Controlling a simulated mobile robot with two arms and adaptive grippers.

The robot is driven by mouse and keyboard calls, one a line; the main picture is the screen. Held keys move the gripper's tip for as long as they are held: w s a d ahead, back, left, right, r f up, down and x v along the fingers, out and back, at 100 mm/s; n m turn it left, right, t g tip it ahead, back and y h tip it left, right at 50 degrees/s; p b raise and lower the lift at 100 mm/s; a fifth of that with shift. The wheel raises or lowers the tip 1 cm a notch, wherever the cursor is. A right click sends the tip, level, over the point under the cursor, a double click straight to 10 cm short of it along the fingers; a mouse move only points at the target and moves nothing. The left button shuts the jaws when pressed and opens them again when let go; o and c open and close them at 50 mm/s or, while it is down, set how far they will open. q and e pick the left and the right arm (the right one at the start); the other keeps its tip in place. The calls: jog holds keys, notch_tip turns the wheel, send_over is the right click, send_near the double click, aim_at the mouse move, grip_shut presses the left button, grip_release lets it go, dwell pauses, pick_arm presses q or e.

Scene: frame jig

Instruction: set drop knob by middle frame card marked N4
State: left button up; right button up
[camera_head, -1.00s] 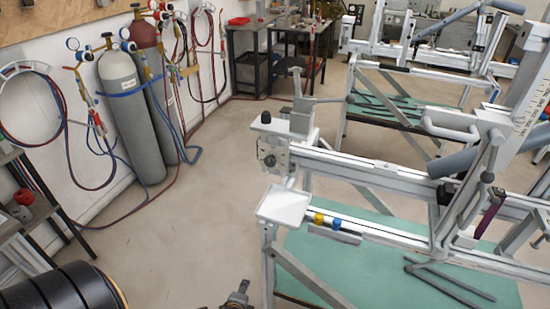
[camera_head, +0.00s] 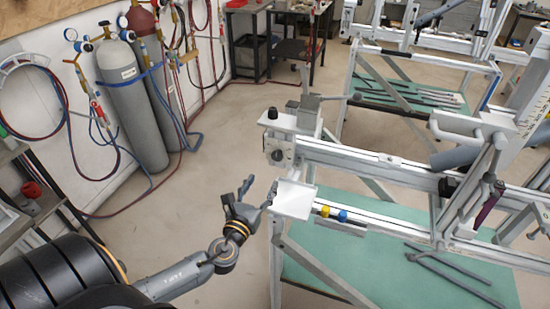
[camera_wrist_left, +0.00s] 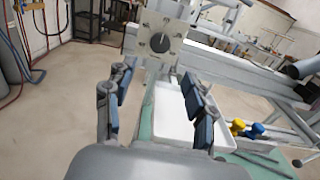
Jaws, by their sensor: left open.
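My left gripper (camera_head: 257,193) is open and empty, just left of the white tray (camera_head: 292,200) at the near left end of the frame jig (camera_head: 370,169). In the left wrist view its open fingers (camera_wrist_left: 155,84) show in front of the tray (camera_wrist_left: 176,118). A black knob (camera_head: 272,113) tops the jig's left end. Below it is a pale plate with a dark round centre (camera_head: 277,155), also in the left wrist view (camera_wrist_left: 160,42). A yellow knob (camera_head: 325,211) and a blue knob (camera_head: 342,215) sit right of the tray. I cannot make out a card marked N4. My right gripper is not in view.
Two gas cylinders (camera_head: 134,103) stand by the left wall with hoses. A green shelf (camera_head: 375,250) under the jig carries dark bars (camera_head: 450,268). A second jig (camera_head: 420,52) stands behind. The floor (camera_head: 215,120) left of the jig is clear.

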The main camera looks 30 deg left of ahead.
aim_at(276, 158)
pick_arm(q)
jog(key=p+x, duration=0.1)
jog(key=x, duration=1)
jog(key=shift+w+a, duration=0.1)
jog(key=shift+w, duration=0.2)
jog(key=c, duration=1.1)
